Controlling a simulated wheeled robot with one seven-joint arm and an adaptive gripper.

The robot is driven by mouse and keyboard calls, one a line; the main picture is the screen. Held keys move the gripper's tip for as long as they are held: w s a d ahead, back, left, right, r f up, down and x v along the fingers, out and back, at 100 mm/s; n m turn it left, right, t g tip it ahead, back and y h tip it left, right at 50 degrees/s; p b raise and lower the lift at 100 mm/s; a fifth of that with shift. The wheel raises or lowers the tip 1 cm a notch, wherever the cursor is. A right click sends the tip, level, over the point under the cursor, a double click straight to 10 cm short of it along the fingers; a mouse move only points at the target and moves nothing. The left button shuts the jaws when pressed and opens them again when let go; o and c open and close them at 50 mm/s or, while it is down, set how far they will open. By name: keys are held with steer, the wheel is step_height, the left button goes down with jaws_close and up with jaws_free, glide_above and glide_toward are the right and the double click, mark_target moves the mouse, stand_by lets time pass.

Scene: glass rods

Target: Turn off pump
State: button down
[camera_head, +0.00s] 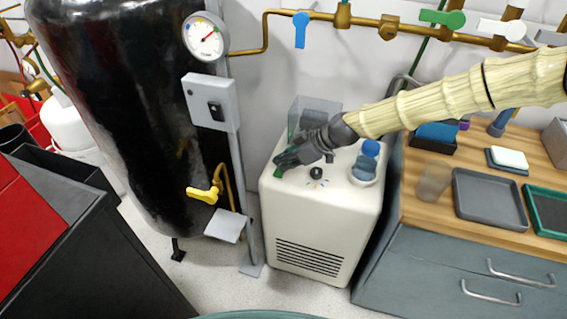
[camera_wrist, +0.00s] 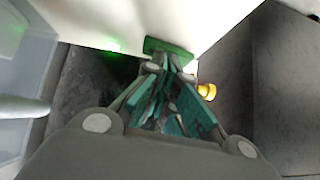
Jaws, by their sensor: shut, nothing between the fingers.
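A cream box-shaped unit (camera_head: 325,225) with a front grille stands on the floor; I take it to be the pump, though no label is readable. A black knob (camera_head: 316,173) is on its top. My gripper (camera_head: 280,168) is shut and empty over the left part of that top. A small green piece (camera_head: 278,174) shows at its fingertips. In the wrist view, the fingertips (camera_wrist: 170,66) are at a green block (camera_wrist: 168,48) on the pale edge; I cannot tell whether they touch. A green glow (camera_wrist: 113,47) shows beside it. The fingers partly hide the green piece.
A black tank (camera_head: 120,110) with a gauge (camera_head: 203,38), switch box (camera_head: 210,102) and yellow valve (camera_head: 205,192) stands left. A clear box and a blue-capped bottle (camera_head: 368,160) flank my gripper. A wooden-topped counter (camera_head: 425,208) with trays is on the right. Valved pipes run along the wall.

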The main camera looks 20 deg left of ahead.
steer(key=r, duration=0.1)
steer(key=r+p, duration=0.1)
steer(key=r, duration=0.1)
steer(key=r+p, duration=0.1)
steer(key=shift+w+r, duration=0.25)
steer(key=shift+w, duration=0.1)
steer(key=v, duration=0.9)
steer(key=shift+w+d, duration=0.3)
